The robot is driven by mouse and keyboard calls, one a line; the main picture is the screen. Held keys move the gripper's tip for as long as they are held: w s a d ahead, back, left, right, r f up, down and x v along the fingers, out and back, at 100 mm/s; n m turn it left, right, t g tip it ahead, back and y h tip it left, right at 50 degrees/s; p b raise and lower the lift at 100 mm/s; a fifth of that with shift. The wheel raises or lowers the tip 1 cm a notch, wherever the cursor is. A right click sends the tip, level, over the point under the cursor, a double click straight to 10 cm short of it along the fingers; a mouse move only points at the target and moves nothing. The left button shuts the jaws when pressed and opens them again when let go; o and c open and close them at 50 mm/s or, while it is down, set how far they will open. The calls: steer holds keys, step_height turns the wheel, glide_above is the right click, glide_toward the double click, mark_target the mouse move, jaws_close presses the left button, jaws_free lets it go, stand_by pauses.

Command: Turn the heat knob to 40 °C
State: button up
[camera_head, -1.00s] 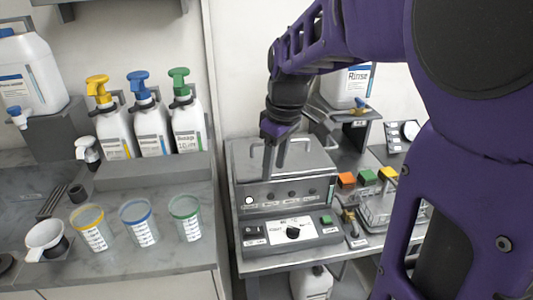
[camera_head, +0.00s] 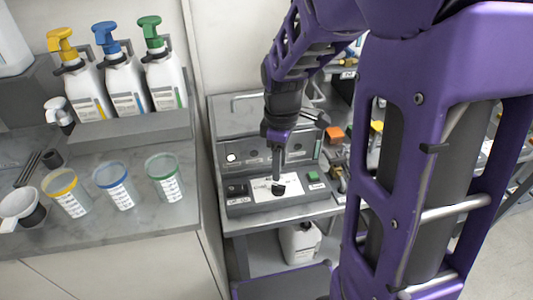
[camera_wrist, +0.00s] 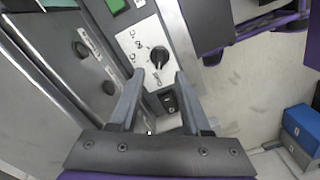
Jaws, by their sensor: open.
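The heat knob (camera_wrist: 159,56) is a black round knob with a raised grip on a white dial plate (camera_wrist: 140,42) with small printed marks. The marks are too small to read. In the head view the knob (camera_head: 278,190) shows on the front control panel, partly hidden by my gripper (camera_head: 279,176). In the wrist view my gripper (camera_wrist: 152,80) is open and empty. Its two fingertips lie just short of the knob in the picture, one towards each side. I cannot tell whether they touch it.
A green button (camera_head: 313,176) and black switches (camera_head: 236,190) flank the dial. The grey machine box (camera_head: 225,145) stands behind. Three cups, one of them blue-rimmed (camera_head: 114,182), and three pump bottles, one of them green-topped (camera_head: 165,80), stand on the left counter. A white canister (camera_head: 300,245) sits below.

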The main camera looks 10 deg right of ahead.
mark_target(278, 185)
step_height(278, 185, down, 6)
steer(key=shift+f+b, duration=0.2)
steer(key=shift+b, duration=0.3)
jaws_close()
